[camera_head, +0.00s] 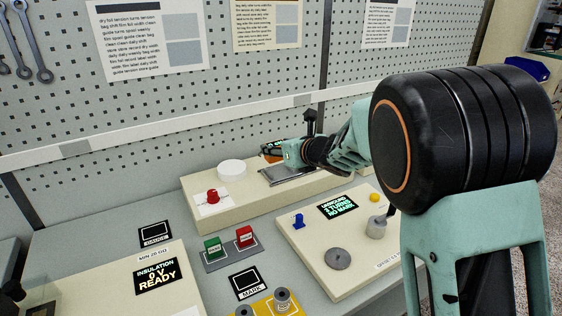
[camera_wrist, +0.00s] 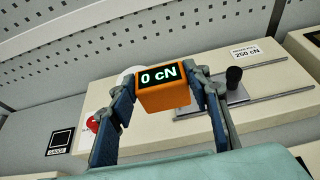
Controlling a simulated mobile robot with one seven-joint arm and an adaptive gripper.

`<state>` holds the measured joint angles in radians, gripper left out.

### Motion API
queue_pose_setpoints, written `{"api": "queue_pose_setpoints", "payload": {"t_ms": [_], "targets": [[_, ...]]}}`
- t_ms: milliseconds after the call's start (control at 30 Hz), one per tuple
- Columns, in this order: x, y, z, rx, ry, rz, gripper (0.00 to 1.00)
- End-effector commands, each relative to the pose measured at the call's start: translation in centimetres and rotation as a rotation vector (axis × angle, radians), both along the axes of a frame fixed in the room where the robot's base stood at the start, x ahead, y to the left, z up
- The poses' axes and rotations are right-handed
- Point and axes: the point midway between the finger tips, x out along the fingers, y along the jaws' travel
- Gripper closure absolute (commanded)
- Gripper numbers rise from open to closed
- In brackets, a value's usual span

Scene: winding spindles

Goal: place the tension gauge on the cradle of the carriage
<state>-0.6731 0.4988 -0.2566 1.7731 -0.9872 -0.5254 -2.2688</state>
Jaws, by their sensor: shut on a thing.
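The tension gauge is an orange block (camera_wrist: 163,96) with a dark display reading "0 cN". My gripper (camera_wrist: 165,98) is shut on it, one finger on each side. In the head view my gripper (camera_head: 274,153) is over the raised beige bench unit, and only a little of the gauge shows. A grey metal plate with a black knob (camera_wrist: 234,80), apparently the carriage, sits on a rail right of the gauge in the wrist view. Grey metal (camera_head: 292,174) also shows below my gripper in the head view. The cradle itself I cannot make out; the gauge and gripper cover part of that area.
A white disc (camera_head: 231,170) and a red knob (camera_head: 213,196) are on the raised unit, left of my gripper. An empty black-framed gauge mat (camera_head: 156,233) lies at the left. Green (camera_head: 213,248) and red (camera_head: 245,237) blocks and a panel with a display (camera_head: 338,208) stand in front.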

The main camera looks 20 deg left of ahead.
Motion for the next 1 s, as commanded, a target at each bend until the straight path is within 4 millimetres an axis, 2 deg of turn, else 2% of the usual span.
{"api": "queue_pose_setpoints", "payload": {"t_ms": [233,500,867,1000], "targets": [[4.1,1.1,-1.6,-0.001,0.0,-0.001,0.85],[7.1,2.0,-5.6,-0.001,0.0,-0.001,0.85],[8.6,2.5,-7.5,0.002,-0.001,0.0,0.85],[8.7,2.5,-9.6,0.001,0.002,0.0,0.85]]}}
